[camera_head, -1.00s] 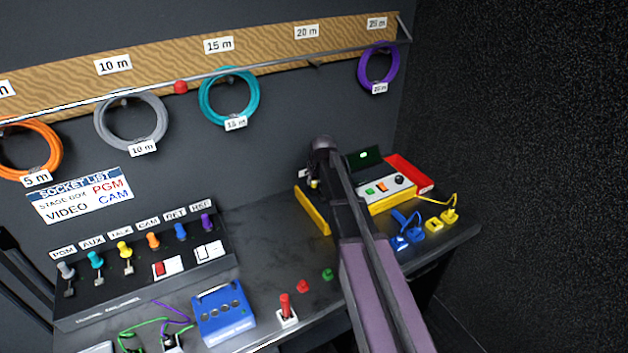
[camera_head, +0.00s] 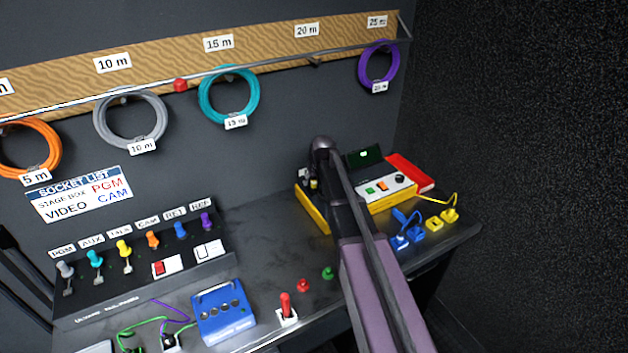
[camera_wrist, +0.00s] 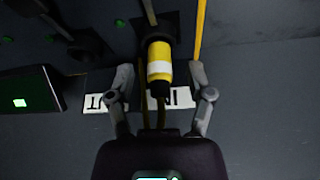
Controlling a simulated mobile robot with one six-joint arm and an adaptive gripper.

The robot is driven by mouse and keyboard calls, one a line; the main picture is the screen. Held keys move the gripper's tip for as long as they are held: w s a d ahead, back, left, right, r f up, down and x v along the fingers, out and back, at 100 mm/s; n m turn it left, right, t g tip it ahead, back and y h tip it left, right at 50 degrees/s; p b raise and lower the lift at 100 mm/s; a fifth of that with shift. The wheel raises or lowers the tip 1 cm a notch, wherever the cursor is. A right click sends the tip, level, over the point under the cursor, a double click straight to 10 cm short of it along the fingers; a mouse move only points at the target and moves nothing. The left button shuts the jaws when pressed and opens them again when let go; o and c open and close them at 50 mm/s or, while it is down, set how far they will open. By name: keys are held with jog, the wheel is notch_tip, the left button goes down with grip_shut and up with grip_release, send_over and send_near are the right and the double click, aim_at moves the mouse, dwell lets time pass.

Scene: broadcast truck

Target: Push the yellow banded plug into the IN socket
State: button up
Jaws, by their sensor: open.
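The yellow plug with a white band (camera_wrist: 159,62) is in the middle of the wrist view, pointing toward a dark square socket plate (camera_wrist: 150,22). How deep it sits there, I cannot tell. Its dark rear end partly covers the IN label (camera_wrist: 180,98). My gripper (camera_wrist: 161,72) is open, with one finger on each side of the plug and gaps visible between. In the head view my arm hides most of the gripper; a small yellow piece (camera_head: 313,184), possibly the plug, shows beside it at the yellow-sided unit (camera_head: 312,212).
A second label (camera_wrist: 105,102) and a dark box with a green light (camera_wrist: 38,92) lie left in the wrist view. A yellow cable (camera_wrist: 201,30) runs at upper right.

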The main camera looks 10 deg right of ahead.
jog(key=shift+r+p, duration=4.05)
jog(key=shift+r, duration=0.1)
jog(key=s+f+m+g, duration=0.1)
jog(key=s+g, duration=0.3)
jog(key=s, duration=2.5)
jog(key=shift+a+f+m+g+h, duration=0.2)
jog(key=shift+f+m+g+h, duration=0.1)
jog(key=shift+m+h, duration=0.15)
jog(key=shift+c, duration=0.2)
jog(key=shift+c, duration=0.6)
jog(key=shift+s, duration=0.1)
